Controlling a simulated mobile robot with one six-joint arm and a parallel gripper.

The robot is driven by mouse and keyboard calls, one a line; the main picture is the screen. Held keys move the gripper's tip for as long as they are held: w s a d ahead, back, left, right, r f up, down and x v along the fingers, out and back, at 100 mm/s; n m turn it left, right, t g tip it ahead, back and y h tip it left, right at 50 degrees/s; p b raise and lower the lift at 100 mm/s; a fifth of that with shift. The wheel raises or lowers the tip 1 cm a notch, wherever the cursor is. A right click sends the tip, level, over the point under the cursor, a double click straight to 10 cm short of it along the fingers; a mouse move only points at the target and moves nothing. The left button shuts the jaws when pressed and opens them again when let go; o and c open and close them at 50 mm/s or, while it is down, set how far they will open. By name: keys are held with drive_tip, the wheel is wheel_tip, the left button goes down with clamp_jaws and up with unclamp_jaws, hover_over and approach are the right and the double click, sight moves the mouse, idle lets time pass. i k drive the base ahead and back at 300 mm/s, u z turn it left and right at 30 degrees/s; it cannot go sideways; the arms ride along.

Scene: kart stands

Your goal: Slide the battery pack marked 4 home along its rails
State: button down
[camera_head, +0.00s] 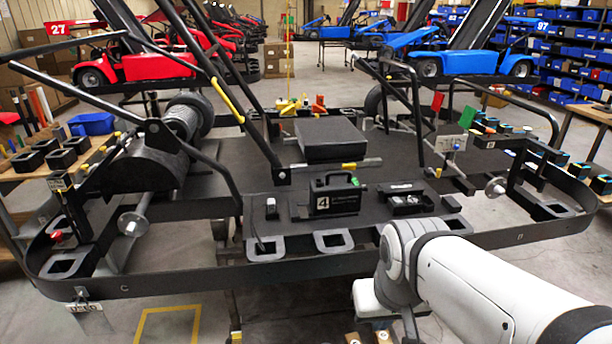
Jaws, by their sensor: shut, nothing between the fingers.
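The battery pack marked 4 (345,201) is a black box with a carry handle on top and a white square bearing the number 4. It stands upright on a dark plate (285,226) at the near middle of the kart frame, with a small green part at its upper right. The rails under or beside it are too dark to tell apart, so I cannot tell how far along them it sits. My white arm comes in from the lower right and bends down in front of the frame. My gripper cannot be made out, and nothing of mine touches the pack.
A black block (330,139) stands behind the pack, with a grey bar in front of it. A dark open tray (405,201) lies right of the pack. A slanted black tube (262,125) rises at the left. The frame's raised black rim (150,286) runs along the near side.

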sight(339, 196)
drive_tip(key=u, duration=0.05)
drive_tip(key=i, duration=1)
drive_tip(key=u, duration=0.05)
